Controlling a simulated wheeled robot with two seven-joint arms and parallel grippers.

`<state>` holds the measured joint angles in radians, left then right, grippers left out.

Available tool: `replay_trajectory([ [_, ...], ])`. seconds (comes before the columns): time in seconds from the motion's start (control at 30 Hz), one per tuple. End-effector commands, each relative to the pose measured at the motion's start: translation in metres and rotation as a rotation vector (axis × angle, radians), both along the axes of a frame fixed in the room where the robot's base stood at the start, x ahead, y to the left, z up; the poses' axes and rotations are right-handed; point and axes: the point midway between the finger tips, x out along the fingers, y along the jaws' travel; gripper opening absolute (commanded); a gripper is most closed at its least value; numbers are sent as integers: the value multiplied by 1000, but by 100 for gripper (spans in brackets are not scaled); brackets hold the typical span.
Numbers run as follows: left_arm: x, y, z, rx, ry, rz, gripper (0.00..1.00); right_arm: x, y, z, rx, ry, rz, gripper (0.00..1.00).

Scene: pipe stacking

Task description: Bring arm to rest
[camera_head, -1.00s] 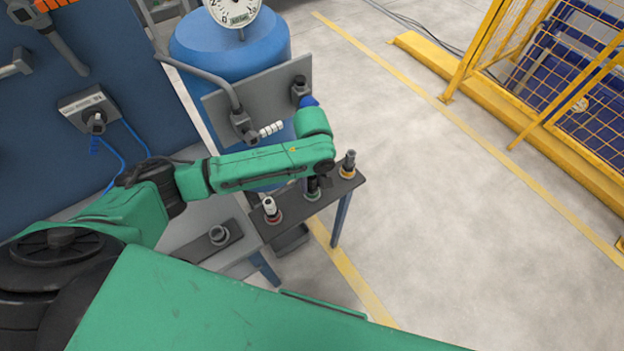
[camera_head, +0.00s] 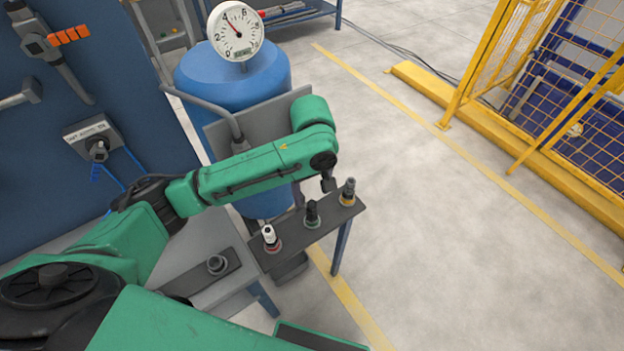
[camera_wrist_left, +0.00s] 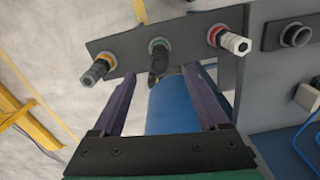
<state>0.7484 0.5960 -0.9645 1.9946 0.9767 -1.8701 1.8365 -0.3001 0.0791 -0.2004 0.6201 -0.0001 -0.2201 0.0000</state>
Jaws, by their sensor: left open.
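My left gripper (camera_head: 328,184) hangs at the end of the green left arm, just above the dark stand plate in the head view. In the left wrist view its two fingers (camera_wrist_left: 160,98) are spread apart with nothing between them touching. Three pipe pieces stand upright on the dark plate (camera_head: 292,240): a white one (camera_head: 269,236) in a red ring, a black one (camera_head: 311,212) in a green ring, and a grey one (camera_head: 348,191) in a yellow ring. The left wrist view also shows the white (camera_wrist_left: 232,40), black (camera_wrist_left: 158,58) and grey (camera_wrist_left: 96,70) pieces. My right gripper is out of view.
A blue tank (camera_head: 225,80) with a gauge (camera_head: 236,31) stands behind the plate. A grey bench with a single fitting (camera_head: 217,264) lies left of it. A blue tool panel (camera_head: 70,140) rises at the left. Open floor lies right, up to a yellow fence (camera_head: 560,140).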

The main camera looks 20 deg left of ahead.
Motion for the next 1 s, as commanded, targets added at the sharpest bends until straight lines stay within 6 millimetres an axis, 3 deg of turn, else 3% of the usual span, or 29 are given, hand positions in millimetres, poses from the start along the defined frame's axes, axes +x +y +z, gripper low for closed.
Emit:
replay_trajectory([
  [0.1,0,-1,31,-2,-3,-2,77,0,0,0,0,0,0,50],
  [0.2,0,-1,47,-1,-1,-1,77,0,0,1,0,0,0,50],
  [0.53,0,0,56,0,0,-1,77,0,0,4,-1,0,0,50],
  [0.8,0,0,113,0,0,-1,77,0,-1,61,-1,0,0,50],
  [1.0,0,0,142,-1,1,-1,77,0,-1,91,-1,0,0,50],
])
